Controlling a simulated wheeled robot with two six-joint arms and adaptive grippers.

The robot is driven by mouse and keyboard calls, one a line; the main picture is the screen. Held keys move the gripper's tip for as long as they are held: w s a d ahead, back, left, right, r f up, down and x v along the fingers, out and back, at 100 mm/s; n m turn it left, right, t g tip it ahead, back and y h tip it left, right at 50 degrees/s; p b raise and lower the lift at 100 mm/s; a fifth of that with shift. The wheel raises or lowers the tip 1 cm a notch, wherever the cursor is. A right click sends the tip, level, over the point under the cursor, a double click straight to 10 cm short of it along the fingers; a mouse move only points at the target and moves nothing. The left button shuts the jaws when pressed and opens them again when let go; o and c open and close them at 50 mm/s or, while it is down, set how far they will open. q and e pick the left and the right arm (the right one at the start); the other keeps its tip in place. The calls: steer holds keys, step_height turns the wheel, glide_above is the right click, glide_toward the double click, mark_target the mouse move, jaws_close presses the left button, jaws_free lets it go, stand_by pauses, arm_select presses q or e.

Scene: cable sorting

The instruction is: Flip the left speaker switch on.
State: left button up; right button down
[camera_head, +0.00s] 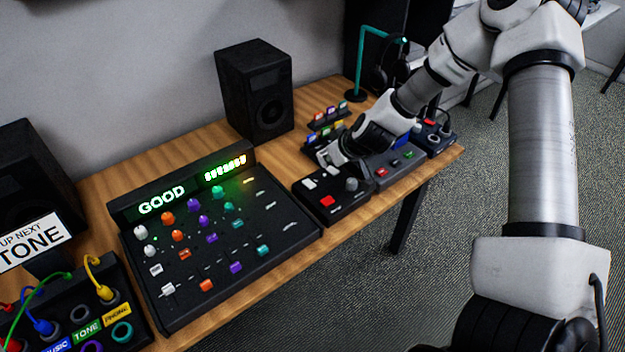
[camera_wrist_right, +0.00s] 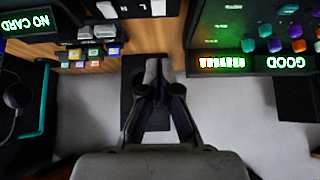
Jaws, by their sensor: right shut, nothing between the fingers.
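A black control box (camera_head: 350,205) with two pale switches (camera_head: 318,176), a red button (camera_head: 327,201) and a grey knob (camera_head: 351,184) sits on the wooden table. In the right wrist view its edge (camera_wrist_right: 134,14) shows at the top, with pale switches and partly cut-off letters. My right gripper (camera_head: 325,157) is at the box's back edge, close to the switches. In the wrist view the right gripper (camera_wrist_right: 159,68) is shut and empty. I cannot tell whether it touches a switch, or which way the switches are set. My left gripper is not in view.
A black speaker (camera_head: 255,90) stands behind the mixer (camera_head: 250,255), which reads GOOD; another speaker (camera_head: 30,175) stands at left. A patch box with cables (camera_head: 80,310) is front left. A grey box (camera_head: 392,164) and a headphone stand (camera_head: 357,95) are to the right.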

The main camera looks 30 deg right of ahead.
steer(key=b, duration=0.7)
glide_above(312, 185)
steer(key=f, duration=0.8)
steer(key=shift+s+f, duration=0.2)
steer(key=shift+s, duration=0.15)
step_height(312, 185, down, 2)
steer(key=shift+s+f+b, duration=0.1)
steer(key=shift+b, duration=0.3)
steer(key=shift+s+d+f, duration=0.1)
steer(key=shift+s+f, duration=0.05)
steer(key=shift+f, duration=0.4)
steer(key=shift+s+f+b, duration=0.1)
steer(key=shift+f+b, duration=0.2)
steer(key=shift+f, duration=0.2)
steer(key=shift+r+p, duration=0.95)
steer(key=shift+r, duration=0.05)
